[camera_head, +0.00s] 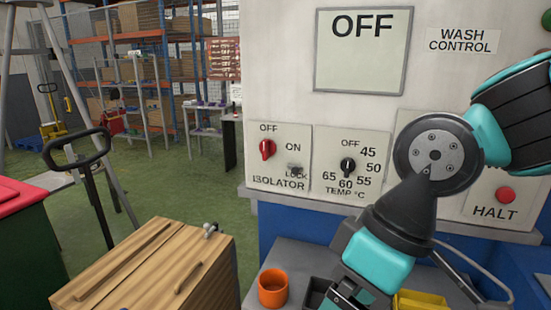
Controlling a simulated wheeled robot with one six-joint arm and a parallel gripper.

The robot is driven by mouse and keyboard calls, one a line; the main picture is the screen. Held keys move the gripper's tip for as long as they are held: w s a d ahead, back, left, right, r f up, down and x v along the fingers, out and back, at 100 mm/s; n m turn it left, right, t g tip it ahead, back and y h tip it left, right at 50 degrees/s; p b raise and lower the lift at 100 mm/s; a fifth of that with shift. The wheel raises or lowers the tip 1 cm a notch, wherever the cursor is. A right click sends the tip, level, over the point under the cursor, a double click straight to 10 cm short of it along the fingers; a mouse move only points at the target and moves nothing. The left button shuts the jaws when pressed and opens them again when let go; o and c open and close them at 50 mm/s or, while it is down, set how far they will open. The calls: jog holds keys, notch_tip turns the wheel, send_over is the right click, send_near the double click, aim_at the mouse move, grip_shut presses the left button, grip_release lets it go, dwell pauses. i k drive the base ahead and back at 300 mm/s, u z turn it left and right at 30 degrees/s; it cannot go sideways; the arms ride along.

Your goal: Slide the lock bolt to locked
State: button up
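A small dark bolt-like piece (294,169) sits beside the word LOCK on the isolator plate (262,183), low on the wash control panel. It is too small to tell which way it is slid. The red isolator knob (267,149) is up and left of it, below the word OFF, with ON to its right. My gripper (345,296) is at the bottom edge, below and right of the isolator plate and apart from it. Its fingertips are cut off or hidden, so its opening does not show.
A black temperature knob (347,166) and a red HALT button (505,195) share the panel. A ledge juts out below it. An orange cup (272,288) and a yellow bin (420,300) stand beneath. A wooden box (150,270) is at lower left; green floor lies behind.

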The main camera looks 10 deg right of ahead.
aim_at(295, 170)
jog(key=u, duration=0.5)
jog(key=k, duration=0.6)
jog(key=u, duration=0.8)
jog(key=i, duration=0.75)
jog(key=z, duration=0.75)
jog(key=i, duration=0.45)
jog(key=z, duration=0.55)
